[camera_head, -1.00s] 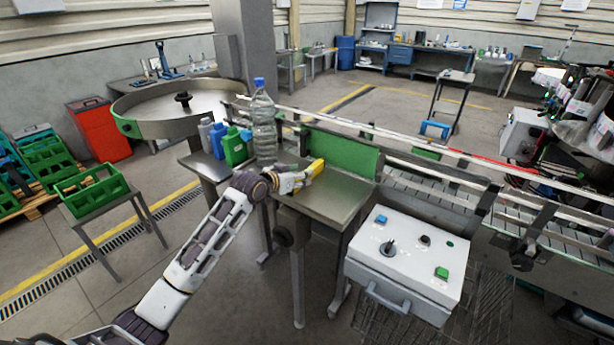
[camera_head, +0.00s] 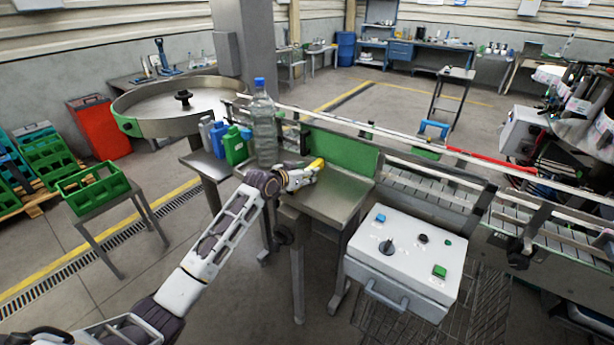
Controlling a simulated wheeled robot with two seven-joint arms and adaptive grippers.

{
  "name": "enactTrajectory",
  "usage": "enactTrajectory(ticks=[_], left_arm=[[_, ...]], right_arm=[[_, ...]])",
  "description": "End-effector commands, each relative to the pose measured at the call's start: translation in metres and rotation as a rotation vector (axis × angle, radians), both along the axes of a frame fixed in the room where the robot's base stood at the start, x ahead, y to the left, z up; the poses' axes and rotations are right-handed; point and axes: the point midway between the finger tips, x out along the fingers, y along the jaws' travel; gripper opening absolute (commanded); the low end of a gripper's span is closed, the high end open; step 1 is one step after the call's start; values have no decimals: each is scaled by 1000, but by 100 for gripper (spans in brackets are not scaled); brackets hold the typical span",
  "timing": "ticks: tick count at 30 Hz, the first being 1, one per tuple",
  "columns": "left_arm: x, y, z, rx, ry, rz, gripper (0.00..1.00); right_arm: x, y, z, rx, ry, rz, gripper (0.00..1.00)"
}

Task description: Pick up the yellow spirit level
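The yellow spirit level (camera_head: 317,164) shows as a short yellow piece at the tip of my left gripper (camera_head: 308,174), over the steel table (camera_head: 335,197) in front of the green panel. My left arm comes in from the lower left and its gripper covers most of the level. The fingers are too small and too hidden to tell whether they are open or closed around it. Whether the level touches the table is also unclear. My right gripper is not in view.
A clear bottle with a blue cap (camera_head: 264,125) stands just left of the gripper, with a green jug (camera_head: 236,146) and blue-grey bottles (camera_head: 213,137) beside it. The green panel (camera_head: 341,156) stands behind. A control box (camera_head: 405,262) is at front right.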

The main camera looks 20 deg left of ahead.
Motion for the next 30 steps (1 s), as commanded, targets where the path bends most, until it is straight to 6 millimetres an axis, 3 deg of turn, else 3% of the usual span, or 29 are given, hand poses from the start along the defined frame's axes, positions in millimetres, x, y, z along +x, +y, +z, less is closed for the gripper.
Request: enactTrajectory(ticks=[3, 13, 30], left_arm=[[0, 0, 0, 0, 0, 0, 44], [0, 0, 0, 0, 0, 0, 1], [0, 0, 10, 0, -3, 0, 0]], right_arm=[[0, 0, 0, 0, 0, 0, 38], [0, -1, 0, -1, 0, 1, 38], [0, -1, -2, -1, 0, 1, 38]])
